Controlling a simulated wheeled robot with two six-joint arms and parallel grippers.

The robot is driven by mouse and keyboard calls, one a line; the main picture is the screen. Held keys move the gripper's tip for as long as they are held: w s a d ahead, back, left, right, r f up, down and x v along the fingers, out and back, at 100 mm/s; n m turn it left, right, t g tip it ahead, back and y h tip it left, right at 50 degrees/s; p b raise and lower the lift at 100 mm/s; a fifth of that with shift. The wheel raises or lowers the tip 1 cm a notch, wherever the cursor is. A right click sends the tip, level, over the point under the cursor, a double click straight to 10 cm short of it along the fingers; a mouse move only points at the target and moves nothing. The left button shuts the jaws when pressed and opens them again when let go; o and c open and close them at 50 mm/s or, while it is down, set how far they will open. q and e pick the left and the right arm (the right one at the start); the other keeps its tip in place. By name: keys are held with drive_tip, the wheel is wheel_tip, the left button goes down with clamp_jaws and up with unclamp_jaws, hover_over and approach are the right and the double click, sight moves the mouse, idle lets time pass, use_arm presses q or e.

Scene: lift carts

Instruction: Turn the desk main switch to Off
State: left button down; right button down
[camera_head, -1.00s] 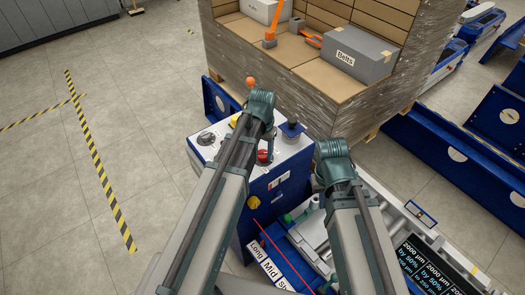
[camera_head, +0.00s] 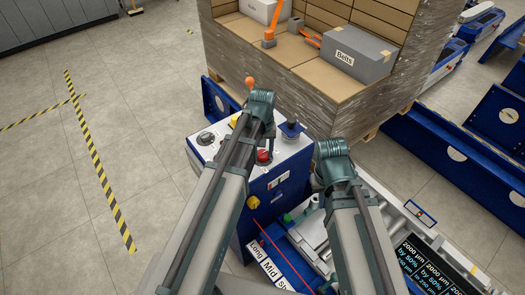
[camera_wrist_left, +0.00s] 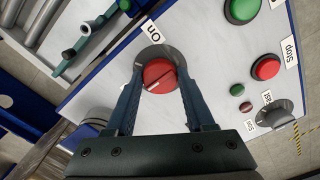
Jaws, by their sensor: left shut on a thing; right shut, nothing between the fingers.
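The desk main switch is a red round knob (camera_wrist_left: 160,76) on a dark grey base in the left wrist view, with an "On" label (camera_wrist_left: 155,33) beside it. A dark line across the knob runs slantwise. My left gripper (camera_wrist_left: 160,88) is shut on the knob, one finger at each side. In the head view, a red knob (camera_head: 263,156) shows on the desk top (camera_head: 290,150) beside my left arm. My left fingers are not clear there. My right arm is at the right of the desk, its gripper hidden.
In the left wrist view, a green button (camera_wrist_left: 242,9), a red Stop button (camera_wrist_left: 265,66) and a grey selector (camera_wrist_left: 275,113) share the panel. A wrapped pallet crate (camera_head: 285,75) stands behind the desk. A roller conveyor (camera_wrist_left: 30,45) lies alongside.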

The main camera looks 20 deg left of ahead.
sight(263, 154)
idle(0.4)
use_arm(q)
drive_tip(key=shift+c, duration=1.3)
unclamp_jaws()
wheel_tip(263, 154, up, 14)
drive_tip(key=p, duration=1.3)
drive_tip(key=shift+p, duration=0.4)
drive_tip(key=shift+f, duration=0.15)
